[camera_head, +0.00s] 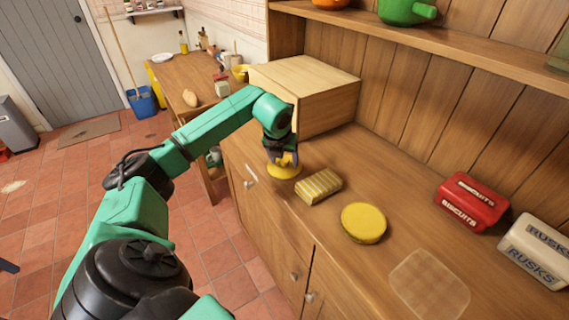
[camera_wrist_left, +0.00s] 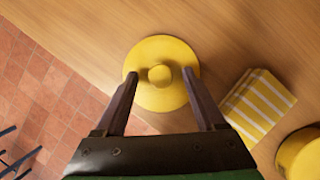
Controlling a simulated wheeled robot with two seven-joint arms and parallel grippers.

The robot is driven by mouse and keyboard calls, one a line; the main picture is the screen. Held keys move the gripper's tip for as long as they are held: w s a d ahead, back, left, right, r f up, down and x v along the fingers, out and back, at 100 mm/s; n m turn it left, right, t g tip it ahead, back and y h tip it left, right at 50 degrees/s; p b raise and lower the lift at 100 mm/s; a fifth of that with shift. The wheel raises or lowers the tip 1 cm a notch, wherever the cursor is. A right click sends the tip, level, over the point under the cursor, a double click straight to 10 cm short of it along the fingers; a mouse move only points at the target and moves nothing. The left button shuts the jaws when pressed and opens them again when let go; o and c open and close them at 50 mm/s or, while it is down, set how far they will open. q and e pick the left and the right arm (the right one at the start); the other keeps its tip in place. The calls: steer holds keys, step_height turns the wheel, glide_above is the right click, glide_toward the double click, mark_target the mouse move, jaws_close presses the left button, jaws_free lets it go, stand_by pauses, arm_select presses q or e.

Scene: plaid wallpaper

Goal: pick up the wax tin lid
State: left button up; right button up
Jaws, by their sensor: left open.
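The wax tin lid (camera_head: 284,171) is a round yellow disc with a round knob on top. It lies flat on the wooden counter near its front edge. In the left wrist view the lid (camera_wrist_left: 160,96) sits between the two fingers. My left gripper (camera_head: 283,156) points down over the lid, and its fingers partly hide the knob. It also shows in the left wrist view (camera_wrist_left: 159,74), open, with a fingertip on each side of the knob and a gap to it. A round yellow tin (camera_head: 363,223) stands further right on the counter. My right gripper is not in view.
A yellow striped folded cloth or packet (camera_head: 319,187) lies between lid and tin. A wooden box (camera_head: 318,85) stands close behind my gripper. A red biscuit tin (camera_head: 470,202) and a white rusks tin (camera_head: 537,250) stand at right. A pale translucent square (camera_head: 430,284) lies in front.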

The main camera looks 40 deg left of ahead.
arm_select(q)
steer(key=shift+c, duration=0.4)
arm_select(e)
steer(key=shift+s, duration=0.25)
arm_select(q)
jaws_close()
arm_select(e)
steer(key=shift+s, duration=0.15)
arm_select(q)
steer(key=shift+r, duration=0.1)
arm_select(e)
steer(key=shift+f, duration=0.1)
